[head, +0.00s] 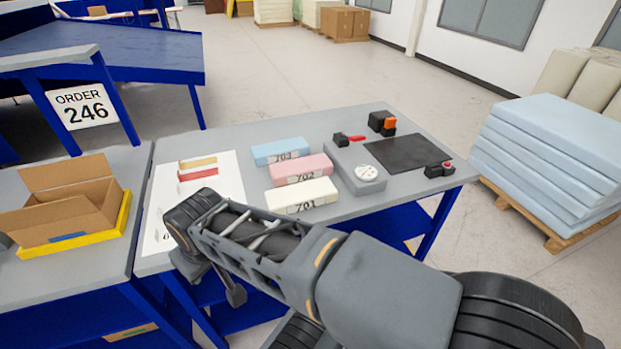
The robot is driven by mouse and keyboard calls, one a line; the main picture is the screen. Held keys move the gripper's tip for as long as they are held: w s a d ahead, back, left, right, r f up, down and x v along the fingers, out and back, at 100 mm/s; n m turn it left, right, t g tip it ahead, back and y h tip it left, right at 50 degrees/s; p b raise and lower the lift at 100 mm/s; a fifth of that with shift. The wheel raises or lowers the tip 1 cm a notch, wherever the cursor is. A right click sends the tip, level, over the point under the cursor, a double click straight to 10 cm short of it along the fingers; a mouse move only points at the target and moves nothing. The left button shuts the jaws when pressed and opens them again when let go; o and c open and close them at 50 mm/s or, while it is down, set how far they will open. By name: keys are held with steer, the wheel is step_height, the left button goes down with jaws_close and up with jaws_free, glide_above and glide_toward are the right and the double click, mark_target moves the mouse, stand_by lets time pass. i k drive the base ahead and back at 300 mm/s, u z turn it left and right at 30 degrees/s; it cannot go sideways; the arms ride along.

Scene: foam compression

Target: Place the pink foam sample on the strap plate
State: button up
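The pink foam sample (301,169), marked 702, lies on the grey table between a blue block and a white block. A flat dark plate (408,152), which looks like the strap plate, lies bare on the table to the right of a grey gauge unit. My arm reaches from the lower right to the table's front left. My gripper (235,294) seems to hang below the arm's end, low in front of the table edge, well left of and nearer than the pink sample.
The blue block (281,151) and white block (302,195) flank the pink one closely. The gauge unit (354,164) with a red lever stands between the samples and the plate. Black fittings (439,170) sit at the plate's corners. A white sheet (222,179) and cardboard box (68,202) lie left.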

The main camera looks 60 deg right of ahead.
mark_target(406, 150)
steer(key=u, duration=0.05)
steer(key=k, duration=1)
steer(key=z, duration=1)
steer(key=i, duration=1.1)
steer(key=u, duration=0.2)
